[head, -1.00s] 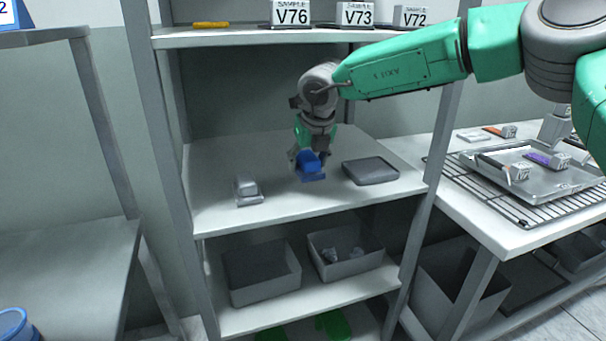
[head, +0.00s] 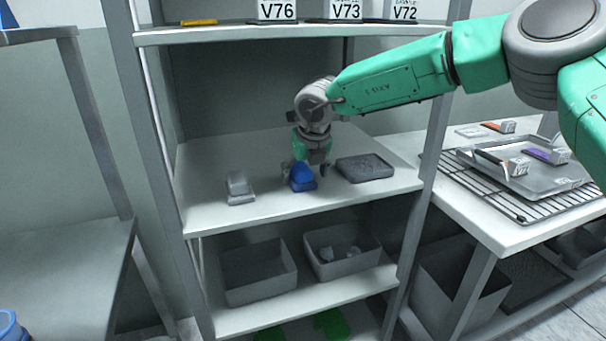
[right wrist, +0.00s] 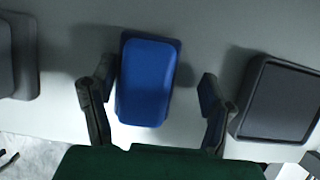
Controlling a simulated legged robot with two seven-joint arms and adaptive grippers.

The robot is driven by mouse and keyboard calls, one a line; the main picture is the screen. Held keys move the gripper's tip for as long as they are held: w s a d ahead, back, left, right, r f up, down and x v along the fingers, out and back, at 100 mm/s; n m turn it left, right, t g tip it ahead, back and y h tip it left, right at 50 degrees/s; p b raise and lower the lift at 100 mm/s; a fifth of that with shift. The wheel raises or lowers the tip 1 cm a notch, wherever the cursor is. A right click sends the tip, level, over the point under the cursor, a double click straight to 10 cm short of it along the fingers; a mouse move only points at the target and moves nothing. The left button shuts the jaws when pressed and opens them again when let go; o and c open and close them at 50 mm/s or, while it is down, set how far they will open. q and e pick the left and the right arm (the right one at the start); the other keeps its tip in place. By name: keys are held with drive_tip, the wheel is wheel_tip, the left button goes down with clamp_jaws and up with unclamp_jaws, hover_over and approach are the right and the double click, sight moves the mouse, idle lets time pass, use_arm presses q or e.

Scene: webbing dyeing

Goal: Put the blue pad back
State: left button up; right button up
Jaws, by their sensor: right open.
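The blue pad (head: 302,178) sits on the middle shelf (head: 270,207), between a grey pad and a dark tray. It also shows in the right wrist view (right wrist: 145,82), lying on the shelf surface. My right gripper (head: 305,172) is just behind and above the pad in the head view. In the right wrist view my right gripper (right wrist: 156,98) is open, with one finger on each side of the pad and visible gaps. My left gripper is in neither view.
The grey pad (head: 239,187) stands to the left and the dark flat tray (head: 365,168) to the right. Sample cards V76 (head: 277,10) and V73 (head: 346,10) are on the shelf above. Grey bins (head: 262,290) are below. A rack with a metal tray (head: 560,184) is at right.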

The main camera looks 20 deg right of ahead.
sight(296, 167)
drive_tip(key=r, duration=0.1)
drive_tip(key=s+a+r, duration=0.1)
drive_tip(key=r, duration=0.1)
drive_tip(key=a+r+p, duration=0.1)
drive_tip(key=r, duration=0.1)
drive_tip(key=shift+s+a, duration=0.15)
drive_tip(key=shift+s, duration=0.25)
drive_tip(key=s+d, duration=0.2)
drive_tip(key=s, duration=1)
drive_tip(key=s+d+f+n+h, duration=0.1)
drive_tip(key=s+d+f+n, duration=0.1)
drive_tip(key=s+f+n, duration=0.5)
drive_tip(key=s+d+f+n+h, duration=0.1)
drive_tip(key=d+f+n, duration=0.1)
drive_tip(key=f+n, duration=0.6)
drive_tip(key=s+d+f+n+h, duration=0.15)
drive_tip(key=s+f+n, duration=0.25)
drive_tip(key=f, duration=0.7)
drive_tip(key=s+d+f+n+g+y, duration=0.1)
drive_tip(key=s+f+n, duration=0.3)
drive_tip(key=s+n, duration=0.4)
drive_tip(key=s+d+f+n+g+y, duration=0.1)
drive_tip(key=s+f+n+g+y, duration=0.1)
drive_tip(key=s+n, duration=0.7)
drive_tip(key=s+f+g, duration=0.1)
drive_tip(key=s+f, duration=0.1)
drive_tip(key=s, duration=0.2)
drive_tip(key=shift+s+f+b, duration=0.2)
drive_tip(key=shift+s+b, duration=0.1)
drive_tip(key=shift+s, duration=0.1)
